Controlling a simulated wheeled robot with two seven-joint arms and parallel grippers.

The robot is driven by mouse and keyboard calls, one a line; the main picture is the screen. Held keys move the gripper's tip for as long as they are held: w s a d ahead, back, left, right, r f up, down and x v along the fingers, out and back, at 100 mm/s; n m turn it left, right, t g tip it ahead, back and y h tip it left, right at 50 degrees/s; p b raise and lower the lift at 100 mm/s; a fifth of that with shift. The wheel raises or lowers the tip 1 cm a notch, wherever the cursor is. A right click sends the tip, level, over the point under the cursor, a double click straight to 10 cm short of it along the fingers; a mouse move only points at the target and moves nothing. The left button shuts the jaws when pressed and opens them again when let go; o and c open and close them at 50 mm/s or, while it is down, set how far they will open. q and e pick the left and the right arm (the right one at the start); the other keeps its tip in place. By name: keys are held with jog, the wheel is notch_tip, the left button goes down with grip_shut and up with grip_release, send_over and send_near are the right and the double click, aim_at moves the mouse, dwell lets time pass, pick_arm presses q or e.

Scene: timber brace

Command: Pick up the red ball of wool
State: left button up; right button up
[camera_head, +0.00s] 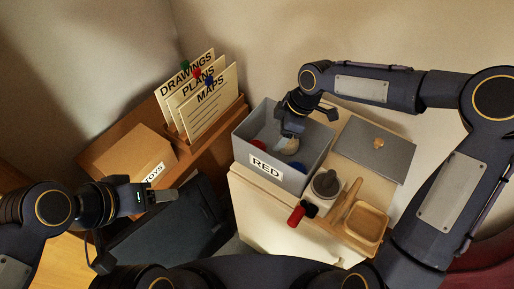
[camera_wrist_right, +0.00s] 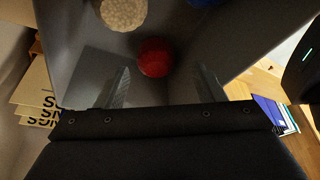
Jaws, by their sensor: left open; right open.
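A grey box (camera_head: 306,152) with a label reading RED stands on the cabinet. The red ball of wool (camera_head: 259,145) lies inside it near the left wall. In the right wrist view the red ball (camera_wrist_right: 154,57) lies on the box floor, beyond and between the spread fingers of my right gripper (camera_wrist_right: 160,88). A cream ball (camera_wrist_right: 123,12) and a blue ball (camera_wrist_right: 205,2) lie near it. In the head view my right gripper (camera_head: 291,128) reaches down into the box, apart from the red ball. My left gripper (camera_head: 162,196) is empty, over the dark surface at left.
A cup (camera_head: 325,185), a red-handled item (camera_head: 296,216) and a wooden tray (camera_head: 367,223) stand in front. A TOYS box (camera_head: 128,153) and upright cards (camera_head: 209,104) are at left.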

aim_at(260, 146)
jog(key=shift+n+y, duration=0.4)
jog(key=shift+n, duration=0.2)
jog(key=x, duration=0.3)
jog(key=a+p+x, duration=0.1)
jog(key=x, duration=0.2)
jog(key=w+x, duration=0.1)
jog(key=x, duration=0.3)
jog(key=shift+a+r+p, duration=0.25)
jog(key=shift+a+p, duration=0.15)
jog(key=c, duration=0.6)
jog(key=shift+c, duration=0.2)
jog(key=shift+r, duration=0.1)
